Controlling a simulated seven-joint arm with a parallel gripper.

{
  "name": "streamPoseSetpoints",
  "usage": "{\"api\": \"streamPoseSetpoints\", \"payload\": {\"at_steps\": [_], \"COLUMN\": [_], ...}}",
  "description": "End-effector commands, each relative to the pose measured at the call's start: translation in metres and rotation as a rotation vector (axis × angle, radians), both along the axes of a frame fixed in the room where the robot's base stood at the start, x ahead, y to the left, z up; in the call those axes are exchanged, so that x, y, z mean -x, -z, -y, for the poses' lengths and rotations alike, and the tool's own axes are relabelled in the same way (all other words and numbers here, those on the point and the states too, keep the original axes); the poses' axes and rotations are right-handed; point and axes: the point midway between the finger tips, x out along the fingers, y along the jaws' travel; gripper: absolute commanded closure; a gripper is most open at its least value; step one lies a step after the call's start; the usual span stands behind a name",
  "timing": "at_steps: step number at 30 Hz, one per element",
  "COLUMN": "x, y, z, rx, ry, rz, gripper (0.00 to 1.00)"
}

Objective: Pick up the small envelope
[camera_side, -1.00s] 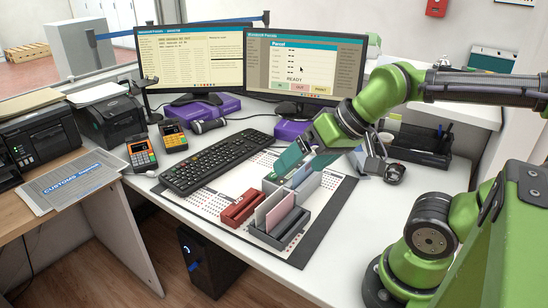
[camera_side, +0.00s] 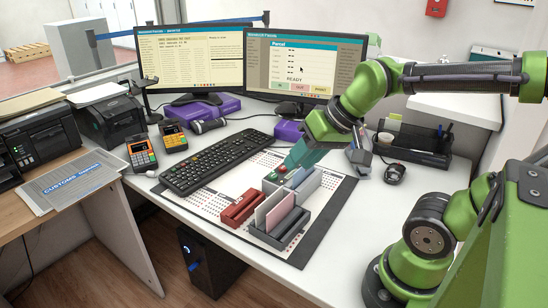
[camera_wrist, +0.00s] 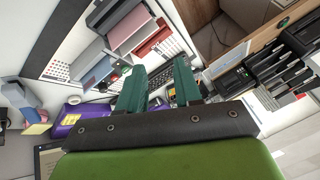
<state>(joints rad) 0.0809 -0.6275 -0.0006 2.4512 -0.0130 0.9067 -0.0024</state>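A pink envelope (camera_side: 268,209) stands on edge in a dark grey rack (camera_side: 279,238) in the side view, beside a second pinkish upright piece. I cannot tell which is the small envelope. A pink piece (camera_wrist: 128,27) also shows at the top of the wrist view. My gripper (camera_side: 297,160) has teal fingers and hangs over the back of the racks, behind the pink pieces. In the wrist view its fingers (camera_wrist: 158,85) stand apart with nothing seen between them.
A red holder (camera_side: 240,208) stands left of the dark rack. A black keyboard (camera_side: 215,163) lies to the left, and two monitors (camera_side: 292,66) stand behind. A mouse (camera_side: 394,173) and a black desk tray (camera_side: 415,146) are to the right. The mat's front left is bare.

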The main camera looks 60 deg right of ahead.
Motion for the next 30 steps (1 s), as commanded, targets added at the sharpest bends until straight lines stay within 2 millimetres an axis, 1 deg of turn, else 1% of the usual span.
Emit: {"api": "streamPoseSetpoints", "payload": {"at_steps": [1,2,5,6,8,12,14,18,21,23,24,27,30], "x": [-0.012,-0.020,-0.044,-0.051,-0.060,-0.077,-0.083,-0.092,-0.097,-0.098,-0.099,-0.099,-0.096], "y": [0.001,0.001,0.001,0.001,0.002,0.005,0.006,0.008,0.006,0.003,0.000,-0.009,-0.009], "z": [0.014,0.022,0.055,0.067,0.084,0.121,0.135,0.164,0.179,0.183,0.184,0.185,0.183], "rx": [0.023,0.050,0.169,0.216,0.276,0.389,0.426,0.495,0.536,0.561,0.578,0.613,0.622], "ry": [0.010,-0.010,-0.160,-0.237,-0.360,-0.665,-0.801,-1.132,-1.370,-1.506,-1.588,-1.754,-1.863], "rz": [-0.040,-0.063,-0.148,-0.177,-0.217,-0.293,-0.317,-0.346,-0.342,-0.329,-0.317,-0.286,-0.261], "gripper": [0.66,0.66,0.66,0.66,0.66,0.66,0.66,0.66,0.66,0.66,0.66,0.66,0.66]}}
